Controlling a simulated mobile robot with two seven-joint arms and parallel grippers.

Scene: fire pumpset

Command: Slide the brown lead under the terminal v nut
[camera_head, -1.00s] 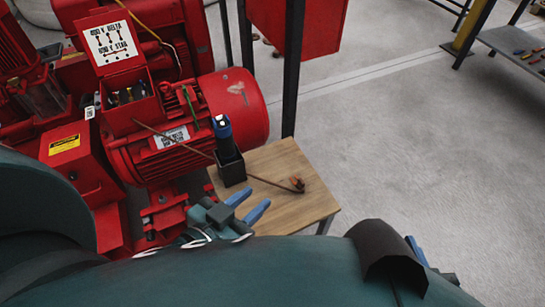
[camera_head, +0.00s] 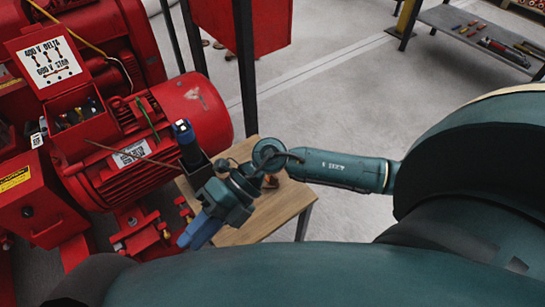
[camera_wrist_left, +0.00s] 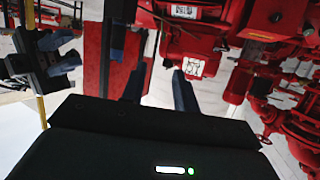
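The brown lead (camera_head: 150,158) is a thin line in front of the red motor. Its other end is hidden behind my right arm in the head view. The open terminal box (camera_head: 80,118) on the motor holds small terminals and coloured parts. The V nut is too small to tell apart. My right gripper (camera_head: 194,232), with blue fingers, hangs at the near side of the small wooden table, apart from the box. Two spaced blue fingers at the left of the left wrist view appear to be its own. My left gripper (camera_wrist_left: 158,88) has its fingers apart with nothing between them.
The wooden table (camera_head: 245,232) stands beside the motor (camera_head: 190,105). A dark post (camera_head: 245,70) rises behind. A grey shelf (camera_head: 465,32) with tools is at the back right. The floor between is clear.

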